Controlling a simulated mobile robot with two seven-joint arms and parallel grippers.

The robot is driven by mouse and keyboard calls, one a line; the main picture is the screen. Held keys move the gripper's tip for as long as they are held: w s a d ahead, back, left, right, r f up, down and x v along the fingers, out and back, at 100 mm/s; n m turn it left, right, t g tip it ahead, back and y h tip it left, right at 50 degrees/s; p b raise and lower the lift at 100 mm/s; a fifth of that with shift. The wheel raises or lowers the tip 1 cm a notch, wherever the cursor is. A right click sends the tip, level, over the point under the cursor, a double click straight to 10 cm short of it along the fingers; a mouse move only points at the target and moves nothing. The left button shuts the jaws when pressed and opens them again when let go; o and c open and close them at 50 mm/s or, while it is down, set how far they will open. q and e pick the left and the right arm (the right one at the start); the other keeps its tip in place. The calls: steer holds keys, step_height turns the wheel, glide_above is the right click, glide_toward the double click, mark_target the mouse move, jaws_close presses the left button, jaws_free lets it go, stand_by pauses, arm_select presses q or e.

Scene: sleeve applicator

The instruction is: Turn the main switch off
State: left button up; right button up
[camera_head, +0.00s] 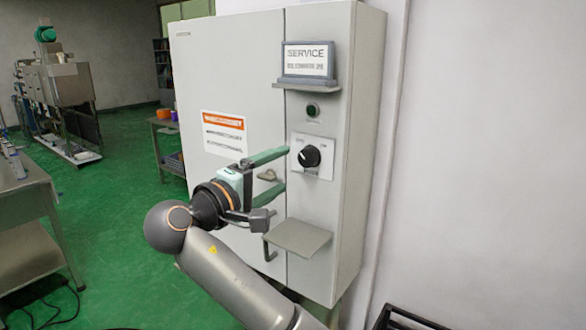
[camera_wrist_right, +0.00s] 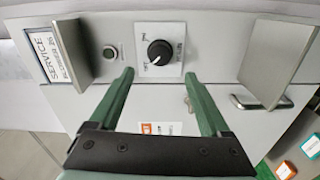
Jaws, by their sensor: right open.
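The main switch is a black rotary knob (camera_head: 309,156) on a white plate (camera_head: 324,170), on the front of a grey cabinet (camera_head: 235,75). In the right wrist view the knob (camera_wrist_right: 159,52) sits ahead of the fingers, roughly midway between them. A white pointer line shows on the knob. My right gripper (camera_head: 283,170) is open and empty, its two green fingers pointing toward the plate; it also shows in the right wrist view (camera_wrist_right: 160,85). The fingers do not close on the knob, and the exact gap to it is hard to tell. My left gripper is not in view.
A small shelf with a SERVICE sign (camera_head: 308,60) is above the switch, with a round button (camera_head: 312,110) below it. A protruding ledge (camera_head: 297,237) is below the switch. A door handle (camera_head: 268,249) is beside the ledge. A metal table (camera_head: 30,190) stands at left.

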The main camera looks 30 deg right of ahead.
steer(key=v, duration=0.5)
stand_by(0.4)
